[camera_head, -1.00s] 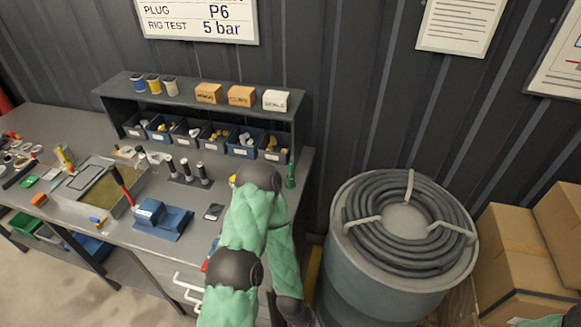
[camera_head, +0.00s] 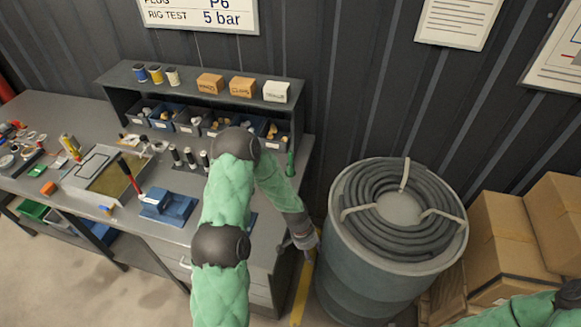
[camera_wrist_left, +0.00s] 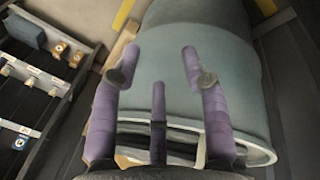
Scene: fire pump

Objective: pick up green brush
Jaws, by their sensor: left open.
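A slim green object (camera_head: 290,163), possibly the green brush, stands at the right end of the grey bench in the head view; it is too small to be sure. My left gripper (camera_head: 308,250) hangs beyond the bench's right end, below and apart from that green object, beside the drum. In the left wrist view its purple fingers (camera_wrist_left: 160,62) are spread and empty, with the drum behind them. No brush shows in the wrist view. My right gripper is out of view; only a green sleeve of that arm shows at bottom right.
The blue-grey drum (camera_head: 345,270) with a coiled black hose (camera_head: 375,240) stands right of the bench (camera_head: 80,205). Cardboard boxes (camera_head: 500,245) are at the right. A dark shelf (camera_head: 120,75) with small bins stands at the back of the bench. A narrow floor gap lies between bench and drum.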

